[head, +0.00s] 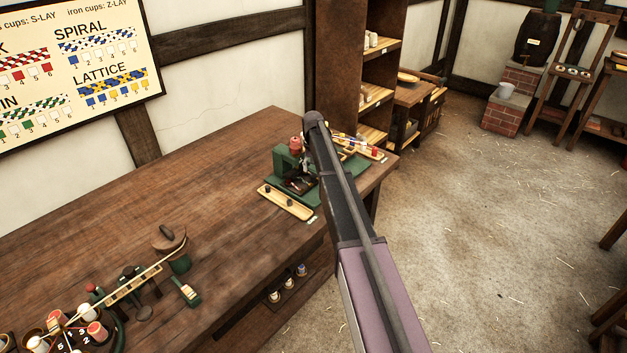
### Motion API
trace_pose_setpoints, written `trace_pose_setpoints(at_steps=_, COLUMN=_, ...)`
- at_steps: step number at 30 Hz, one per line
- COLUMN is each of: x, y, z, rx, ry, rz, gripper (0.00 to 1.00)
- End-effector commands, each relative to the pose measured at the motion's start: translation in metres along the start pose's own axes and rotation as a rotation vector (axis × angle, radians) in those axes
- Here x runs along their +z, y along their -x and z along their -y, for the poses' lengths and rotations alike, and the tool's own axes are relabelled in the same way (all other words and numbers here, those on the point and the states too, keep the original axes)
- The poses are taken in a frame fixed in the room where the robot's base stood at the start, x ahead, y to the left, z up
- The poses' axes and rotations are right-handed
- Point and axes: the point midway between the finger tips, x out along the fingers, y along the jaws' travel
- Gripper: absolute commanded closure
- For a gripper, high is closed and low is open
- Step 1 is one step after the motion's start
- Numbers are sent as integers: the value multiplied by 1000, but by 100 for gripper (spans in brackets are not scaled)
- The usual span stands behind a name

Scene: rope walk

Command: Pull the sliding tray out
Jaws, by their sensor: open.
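A green machine (277,166) with a red knob on top stands near the far right end of the workbench. A long, shallow, light wooden tray (285,203) with two small dark pieces in it lies along its front. I cannot tell whether this is the sliding tray or whether one sits within the machine. My arm reaches over the bench from the lower right. My gripper (303,182) is dark, small and partly hidden at the machine, and is open. I cannot tell whether it touches anything.
Another wooden tray (368,149) with coloured pieces lies behind my arm. A round stand with spools and a wooden bar (133,283) occupy the near left of the workbench (190,200). Small cups (288,281) stand on its lower shelf. A tall shelf (345,60) stands behind.

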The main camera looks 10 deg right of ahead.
Motion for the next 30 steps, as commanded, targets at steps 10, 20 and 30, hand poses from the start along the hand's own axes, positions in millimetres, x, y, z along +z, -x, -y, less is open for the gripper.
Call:
trace_pose_setpoints(at_steps=10, x=0, y=-29, z=0, rx=0, ry=0, rz=0, gripper=35)
trace_pose_setpoints(at_steps=20, x=0, y=-36, z=0, rx=0, ry=0, rz=0, gripper=35)
trace_pose_setpoints(at_steps=30, x=0, y=-36, z=0, rx=0, ry=0, rz=0, gripper=50)
